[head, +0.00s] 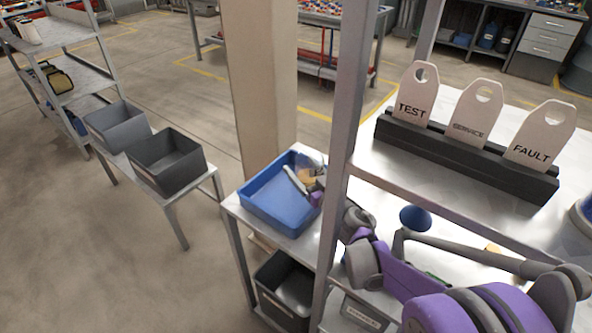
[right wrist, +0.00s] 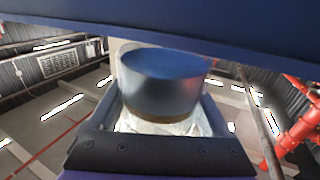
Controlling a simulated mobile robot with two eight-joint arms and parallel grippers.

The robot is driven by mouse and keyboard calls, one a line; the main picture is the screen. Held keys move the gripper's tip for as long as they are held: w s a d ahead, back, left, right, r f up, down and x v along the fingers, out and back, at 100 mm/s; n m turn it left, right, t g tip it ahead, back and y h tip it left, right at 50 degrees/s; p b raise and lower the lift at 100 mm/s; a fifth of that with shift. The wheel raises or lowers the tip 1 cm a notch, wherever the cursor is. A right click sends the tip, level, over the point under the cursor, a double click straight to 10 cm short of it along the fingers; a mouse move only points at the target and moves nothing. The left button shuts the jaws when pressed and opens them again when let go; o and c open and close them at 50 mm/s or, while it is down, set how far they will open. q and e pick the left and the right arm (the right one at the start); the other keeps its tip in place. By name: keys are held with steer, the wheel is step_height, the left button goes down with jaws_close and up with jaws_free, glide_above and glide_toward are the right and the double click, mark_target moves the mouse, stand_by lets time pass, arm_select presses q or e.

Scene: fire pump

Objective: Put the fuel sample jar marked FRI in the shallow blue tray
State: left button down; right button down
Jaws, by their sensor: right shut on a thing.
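The shallow blue tray (head: 272,205) stands on a metal shelf at the centre of the head view. My right gripper (head: 303,180) is at the tray's right side, over its back right part. In the right wrist view it is shut on a jar (right wrist: 160,85) with a round bluish-grey end and a dark amber band. A small amber patch of the jar (head: 308,175) shows by the fingers in the head view. No FRI marking is readable. A dark blue surface, probably the tray, spans the top of the wrist view. I cannot tell whether the jar touches the tray. My left gripper is not in view.
A grey upright post (head: 347,130) stands just right of the tray. A beige column (head: 262,90) rises behind it. A rack of TEST, SERVICE and FAULT tags (head: 465,150) and a blue funnel (head: 415,217) are on the bench. Grey bins (head: 166,160) stand left.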

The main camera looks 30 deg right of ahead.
mark_target(309, 174)
steer(key=shift+s+d, duration=0.15)
steer(key=shift+d, duration=0.1)
steer(key=shift+f+b, duration=0.4)
steer(key=shift+f, duration=0.2)
jaws_free()
steer(key=shift+r, duration=0.25)
steer(key=shift+s+r+p, duration=0.5)
steer(key=shift+p, duration=0.05)
steer(key=s, duration=0.6)
steer(key=shift+s, duration=0.25)
steer(key=shift+f, duration=0.1)
